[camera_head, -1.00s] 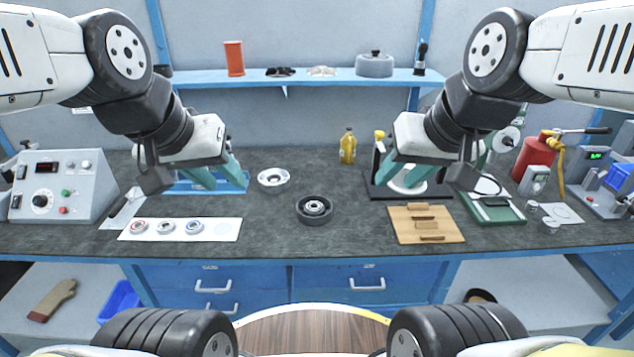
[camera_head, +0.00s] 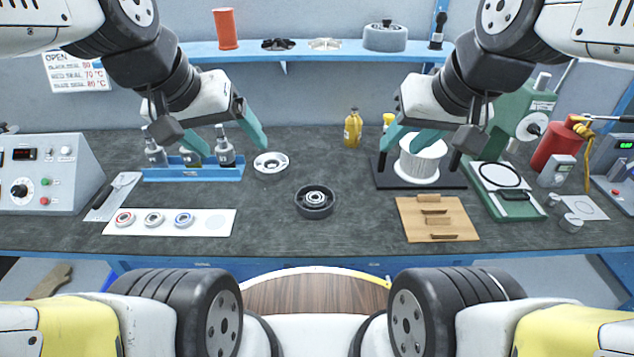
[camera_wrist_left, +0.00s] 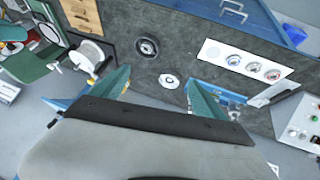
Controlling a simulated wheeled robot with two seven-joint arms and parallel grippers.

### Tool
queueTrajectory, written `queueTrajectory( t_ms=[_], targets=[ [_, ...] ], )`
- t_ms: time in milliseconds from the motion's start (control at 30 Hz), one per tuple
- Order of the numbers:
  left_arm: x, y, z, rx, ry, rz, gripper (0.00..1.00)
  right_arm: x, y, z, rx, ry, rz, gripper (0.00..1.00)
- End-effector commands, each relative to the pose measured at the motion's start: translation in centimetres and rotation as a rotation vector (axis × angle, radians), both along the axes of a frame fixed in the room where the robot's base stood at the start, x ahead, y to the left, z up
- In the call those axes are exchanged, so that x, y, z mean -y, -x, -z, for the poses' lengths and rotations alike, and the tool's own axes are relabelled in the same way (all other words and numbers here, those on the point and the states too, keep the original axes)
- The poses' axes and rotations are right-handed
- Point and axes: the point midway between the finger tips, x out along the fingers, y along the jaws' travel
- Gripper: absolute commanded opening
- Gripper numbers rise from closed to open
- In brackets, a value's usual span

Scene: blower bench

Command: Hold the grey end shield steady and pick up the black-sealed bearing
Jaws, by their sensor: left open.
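A light grey end shield (camera_head: 271,165), a round flanged disc, lies on the dark bench left of centre. It also shows in the left wrist view (camera_wrist_left: 169,81). The black-sealed bearing (camera_head: 154,219) is the middle of three bearings on a white card (camera_head: 217,225), between a red-sealed bearing (camera_head: 125,219) and a blue-sealed bearing (camera_head: 185,219). My left gripper (camera_head: 225,147) is open and empty, above the back of the bench near the end shield. My right gripper (camera_head: 412,146) looks open and empty, in front of a white spool.
A dark round housing (camera_head: 314,201) stands mid-bench. Bench near the housing is clear.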

Motion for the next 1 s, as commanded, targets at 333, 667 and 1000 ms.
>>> queueTrajectory(
  t_ms=[333, 667, 1000],
  targets=[
    [1.7, -5.3, 3.6, -0.344, 0.209, -0.185, 1.0, 0.0, 0.0, 0.0, 0.0, 0.0, 0.0, 0.36],
    [3.0, -10.9, 8.9, -0.676, 0.442, -0.397, 1.0, 0.0, 0.0, 0.0, 0.0, 0.0, 0.0, 0.36],
    [3.6, -16.4, 16.4, -1.003, 0.705, -0.627, 1.0, 0.0, 0.0, 0.0, 0.0, 0.0, 0.0, 0.36]
  ],
)
